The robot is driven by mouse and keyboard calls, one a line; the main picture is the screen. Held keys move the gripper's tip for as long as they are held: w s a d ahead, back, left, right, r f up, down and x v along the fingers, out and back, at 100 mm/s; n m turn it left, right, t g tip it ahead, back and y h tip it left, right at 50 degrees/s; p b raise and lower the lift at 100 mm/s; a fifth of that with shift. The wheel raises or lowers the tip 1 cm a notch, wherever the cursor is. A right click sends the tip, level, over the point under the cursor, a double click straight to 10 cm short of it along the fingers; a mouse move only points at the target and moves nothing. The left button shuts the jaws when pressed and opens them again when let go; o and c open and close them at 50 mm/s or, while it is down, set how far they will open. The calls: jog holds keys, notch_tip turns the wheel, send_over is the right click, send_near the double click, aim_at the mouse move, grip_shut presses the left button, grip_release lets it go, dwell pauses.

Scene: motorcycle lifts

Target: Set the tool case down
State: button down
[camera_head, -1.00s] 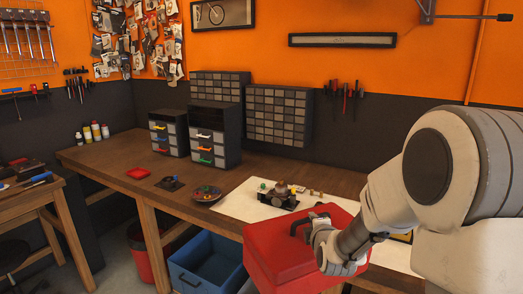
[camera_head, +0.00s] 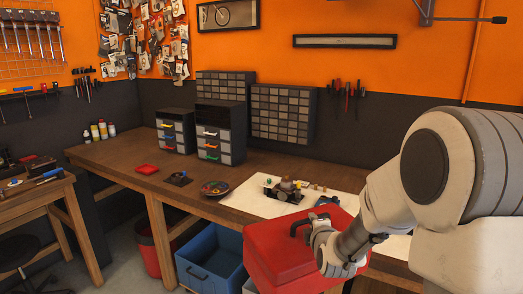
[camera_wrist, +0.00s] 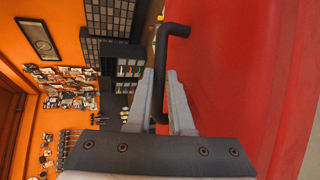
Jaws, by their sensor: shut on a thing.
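The red tool case (camera_head: 292,250) hangs from my gripper (camera_head: 318,236) in front of the workbench edge, in the lower middle of the head view. My gripper is shut on the case's dark handle (camera_wrist: 163,60), which passes between the two fingers in the wrist view. The red case (camera_wrist: 235,70) fills the right of that view. The underside of the case is hidden in the head view, and I cannot tell what is below it.
The wooden workbench (camera_head: 120,152) has bare room at its left and centre. A white mat (camera_head: 238,203) carries a mechanical part (camera_head: 284,188). A bowl (camera_head: 214,188), a red box (camera_head: 145,169) and drawer cabinets (camera_head: 219,132) stand on the bench. A blue bin (camera_head: 211,258) is below.

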aim_at(317, 279)
jog(key=s+f, duration=0.1)
jog(key=f, duration=0.3)
jog(key=s+f, duration=0.2)
jog(key=f, duration=0.1)
jog(key=s+f, duration=0.2)
jog(key=f, duration=0.2)
jog(key=shift+s+f, duration=0.2)
jog(key=shift+f, duration=0.15)
jog(key=shift+s+f, duration=0.4)
jog(key=shift+d, duration=0.15)
